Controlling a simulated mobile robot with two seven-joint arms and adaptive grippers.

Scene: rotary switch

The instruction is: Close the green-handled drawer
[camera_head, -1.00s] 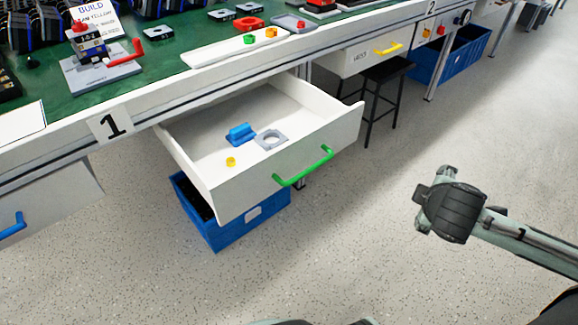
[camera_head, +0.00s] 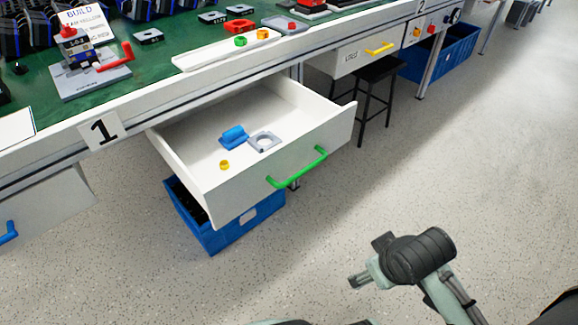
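The white drawer (camera_head: 285,173) with the green handle (camera_head: 298,169) is pulled well out from under the workbench. A blue part (camera_head: 234,137), a grey square part with a round hole (camera_head: 264,141) and a small yellow piece (camera_head: 224,165) lie inside it. My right gripper (camera_head: 356,281) is at the lower right, in front of the drawer and apart from the handle. Its fingers are small and partly turned away, so I cannot tell whether it is open or shut. My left gripper is not in view.
A blue bin (camera_head: 228,232) stands on the floor under the drawer. A black stool (camera_head: 374,88) stands to the right, below a yellow-handled drawer (camera_head: 362,54). A blue-handled drawer (camera_head: 42,208) is at the left. The floor in front is clear.

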